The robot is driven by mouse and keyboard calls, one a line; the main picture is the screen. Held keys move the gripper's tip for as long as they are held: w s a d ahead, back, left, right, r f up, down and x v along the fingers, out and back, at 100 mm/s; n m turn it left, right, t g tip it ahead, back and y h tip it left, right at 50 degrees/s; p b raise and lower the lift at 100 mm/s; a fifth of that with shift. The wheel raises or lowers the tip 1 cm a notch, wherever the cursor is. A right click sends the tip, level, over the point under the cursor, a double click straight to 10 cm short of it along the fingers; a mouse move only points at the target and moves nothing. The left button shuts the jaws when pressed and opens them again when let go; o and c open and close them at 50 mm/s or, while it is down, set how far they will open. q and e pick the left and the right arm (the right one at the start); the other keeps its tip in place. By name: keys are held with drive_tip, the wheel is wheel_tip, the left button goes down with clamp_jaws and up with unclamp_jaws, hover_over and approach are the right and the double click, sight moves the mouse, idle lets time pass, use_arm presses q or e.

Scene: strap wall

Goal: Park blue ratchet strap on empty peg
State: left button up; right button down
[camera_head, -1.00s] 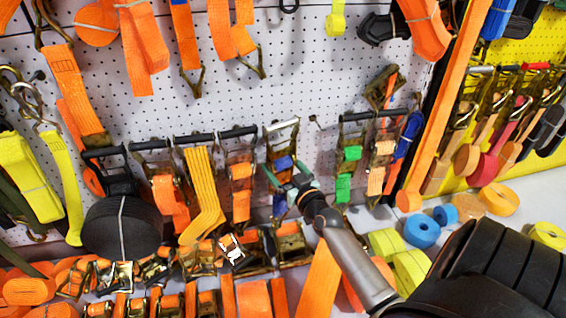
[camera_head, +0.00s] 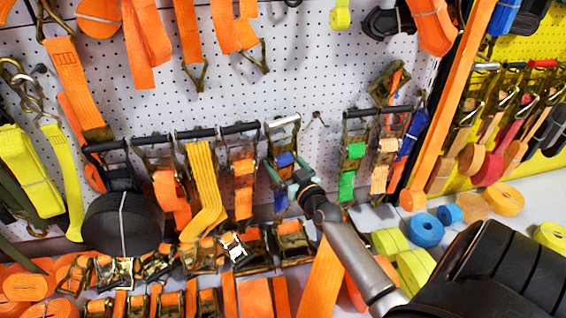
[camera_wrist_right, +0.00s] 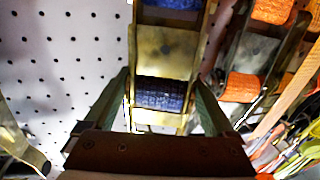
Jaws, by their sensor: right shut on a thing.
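The blue ratchet strap (camera_head: 285,160) stands upright in front of the white pegboard, with a silver handle bar at its top and blue webbing below. My right gripper (camera_head: 288,178) is shut on its lower part. In the right wrist view the green fingers (camera_wrist_right: 160,108) sit on either side of the metal frame, with dark blue webbing (camera_wrist_right: 163,93) between them. I cannot tell whether the strap still bears on a peg behind it. A bare peg (camera_head: 318,118) shows just right of the strap's top. My left gripper is not in view.
An orange ratchet strap (camera_head: 243,170) hangs close on the left, and a green one (camera_head: 352,160) hangs to the right past the bare peg. Several ratchets lie below. Blue (camera_head: 424,230) and yellow rolls lie on the right of the shelf.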

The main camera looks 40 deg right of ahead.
drive_tip(key=shift+r, duration=0.25)
unclamp_jaws()
drive_tip(key=shift+s+f, duration=0.1)
drive_tip(key=shift+f, duration=0.2)
use_arm(q)
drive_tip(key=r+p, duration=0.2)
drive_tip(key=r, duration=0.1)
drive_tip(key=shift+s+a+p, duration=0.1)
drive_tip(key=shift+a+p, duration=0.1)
drive_tip(key=shift+p, duration=0.2)
use_arm(e)
drive_tip(key=v, duration=1.2)
drive_tip(key=shift+s+r, duration=0.2)
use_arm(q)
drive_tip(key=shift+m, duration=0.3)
use_arm(e)
drive_tip(key=shift+a, duration=0.15)
